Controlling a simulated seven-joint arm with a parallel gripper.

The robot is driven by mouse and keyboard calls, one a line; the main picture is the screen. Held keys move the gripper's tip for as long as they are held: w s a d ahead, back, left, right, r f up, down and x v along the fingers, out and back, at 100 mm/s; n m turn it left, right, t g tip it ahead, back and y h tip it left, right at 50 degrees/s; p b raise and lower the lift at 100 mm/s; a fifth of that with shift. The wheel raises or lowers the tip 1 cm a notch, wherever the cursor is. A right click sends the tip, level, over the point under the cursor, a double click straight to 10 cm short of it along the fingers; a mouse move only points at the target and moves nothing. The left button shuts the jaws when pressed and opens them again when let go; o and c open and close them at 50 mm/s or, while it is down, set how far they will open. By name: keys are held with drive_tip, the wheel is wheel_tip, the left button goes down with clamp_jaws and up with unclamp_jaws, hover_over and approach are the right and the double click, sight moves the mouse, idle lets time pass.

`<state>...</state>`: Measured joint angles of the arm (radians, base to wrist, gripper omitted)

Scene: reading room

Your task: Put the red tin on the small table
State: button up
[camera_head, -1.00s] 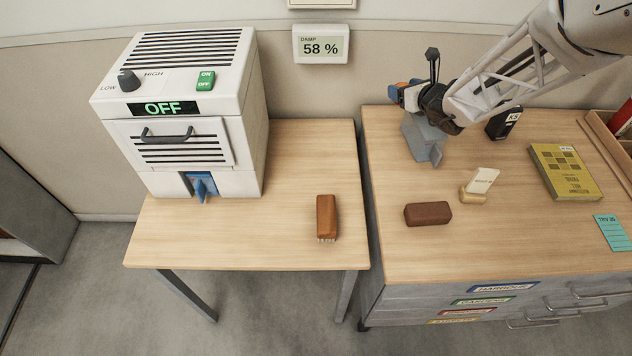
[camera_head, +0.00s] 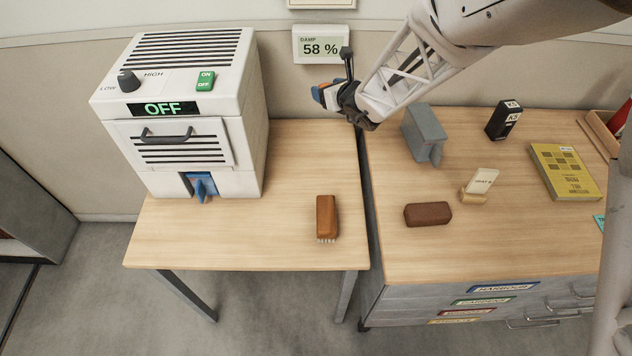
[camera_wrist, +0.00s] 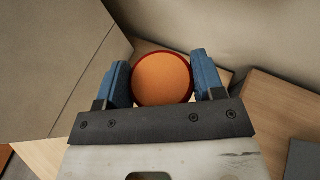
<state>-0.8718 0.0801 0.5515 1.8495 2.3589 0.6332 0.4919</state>
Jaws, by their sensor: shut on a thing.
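The red tin (camera_wrist: 162,80) shows in the wrist view as a round orange end with a red rim, between the two blue fingers of my gripper (camera_wrist: 163,78). My gripper is shut on it. In the head view my gripper (camera_head: 322,94) is in the air over the back right part of the small table (camera_head: 270,228). The small table has a light wood top and metal legs.
A white machine (camera_head: 185,110) reading OFF fills the table's back left. A brown brush (camera_head: 326,217) lies at its front right. The front middle is clear. The drawer cabinet (camera_head: 480,245) on the right holds a grey object (camera_head: 424,130), a brown block (camera_head: 428,214) and a yellow book (camera_head: 565,171).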

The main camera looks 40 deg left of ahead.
hover_over(327, 150)
wheel_tip(327, 150, down, 10)
drive_tip(key=shift+a, duration=0.15)
idle(0.3)
drive_tip(key=shift+f, duration=3)
drive_tip(key=shift+f, duration=0.15)
drive_tip(key=shift+f, duration=1.75)
drive_tip(key=shift+f, duration=0.15)
drive_tip(key=o, duration=1)
drive_tip(key=shift+c, duration=0.2)
drive_tip(key=shift+r, duration=0.2)
